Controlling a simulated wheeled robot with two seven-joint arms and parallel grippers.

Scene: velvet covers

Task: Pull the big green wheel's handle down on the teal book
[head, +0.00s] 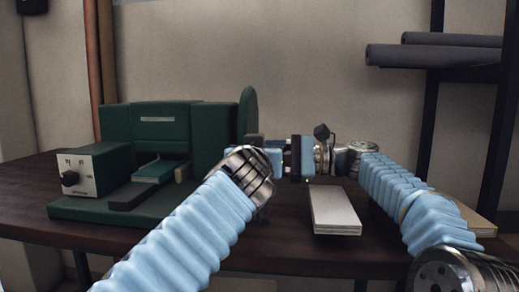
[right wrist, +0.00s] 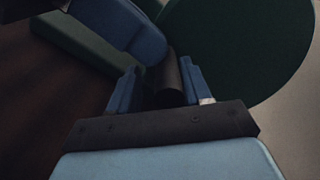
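The green press stands on the table at left. Its big green wheel (head: 247,110) is seen nearly edge-on at the press's right side; it is a broad dark green disc in the right wrist view (right wrist: 245,40). The wheel's dark round handle (right wrist: 170,82) lies between the blue fingers of my right gripper (right wrist: 162,88); whether both fingers press on it is unclear. In the head view my right gripper (head: 280,158) reaches in from the right. The teal book (head: 157,171) lies flat in the press. My left gripper (head: 264,160) is near the wheel, its fingers hidden.
A control box (head: 82,175) with a black knob stands at the press's left. A pale flat block (head: 335,210) lies on the table (head: 290,245) in front of my right gripper. Another flat board (head: 470,218) is at right. A dark shelf rack (head: 435,57) rises behind.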

